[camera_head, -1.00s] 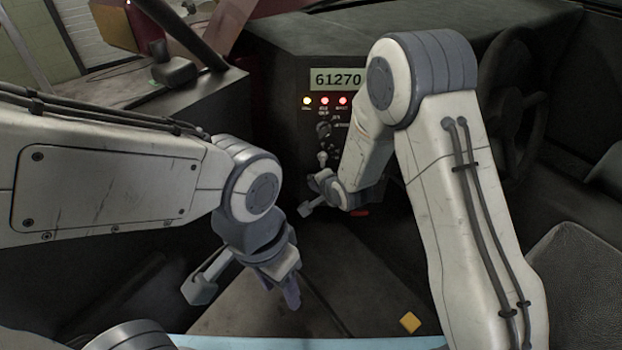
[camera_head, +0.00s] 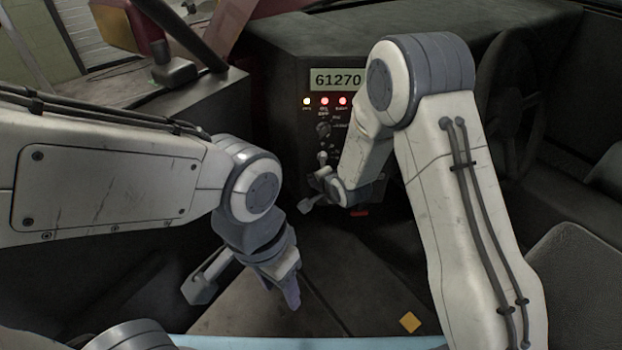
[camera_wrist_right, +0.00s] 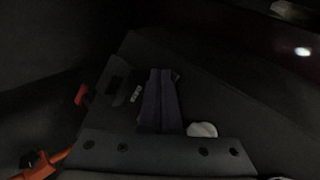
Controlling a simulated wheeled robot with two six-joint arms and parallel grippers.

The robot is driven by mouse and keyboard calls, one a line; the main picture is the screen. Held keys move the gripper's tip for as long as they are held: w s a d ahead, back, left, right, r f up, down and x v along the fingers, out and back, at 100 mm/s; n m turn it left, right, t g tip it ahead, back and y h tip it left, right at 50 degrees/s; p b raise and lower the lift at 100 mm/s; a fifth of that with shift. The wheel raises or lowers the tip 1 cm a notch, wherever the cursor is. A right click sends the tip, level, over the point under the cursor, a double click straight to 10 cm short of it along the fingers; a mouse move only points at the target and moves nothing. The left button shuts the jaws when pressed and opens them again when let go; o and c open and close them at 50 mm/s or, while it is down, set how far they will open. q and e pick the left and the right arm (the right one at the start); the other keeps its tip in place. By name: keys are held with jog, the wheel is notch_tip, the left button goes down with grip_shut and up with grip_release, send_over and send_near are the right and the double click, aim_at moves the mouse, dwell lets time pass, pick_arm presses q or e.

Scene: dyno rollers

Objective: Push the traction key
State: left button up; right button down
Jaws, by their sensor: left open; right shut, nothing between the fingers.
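The dashboard panel (camera_head: 300,78) faces me at the centre, with a display reading 61270 (camera_head: 336,79) and a row of small lights (camera_head: 324,101). I cannot make out which key is the traction key. My right gripper (camera_head: 325,186) is at the lower part of the panel, its fingertips mostly hidden by my arm. In the right wrist view its fingers (camera_wrist_right: 158,100) are shut and empty, close to a dark surface with a small dark square (camera_wrist_right: 115,86) and a pale label (camera_wrist_right: 136,94). My left gripper (camera_head: 289,288) hangs open, low over the floor.
A steering wheel (camera_head: 508,100) and a dark seat (camera_head: 575,285) are on the right. A red part (camera_wrist_right: 80,95) shows left of the fingers in the right wrist view. A yellow diamond mark (camera_head: 410,322) is at the bottom. A dark ledge (camera_head: 110,100) is on the left.

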dwell(0.4)
jog(key=shift+s, duration=0.45)
jog(key=s, duration=0.6)
jog(key=shift+b, duration=0.3)
dwell(0.3)
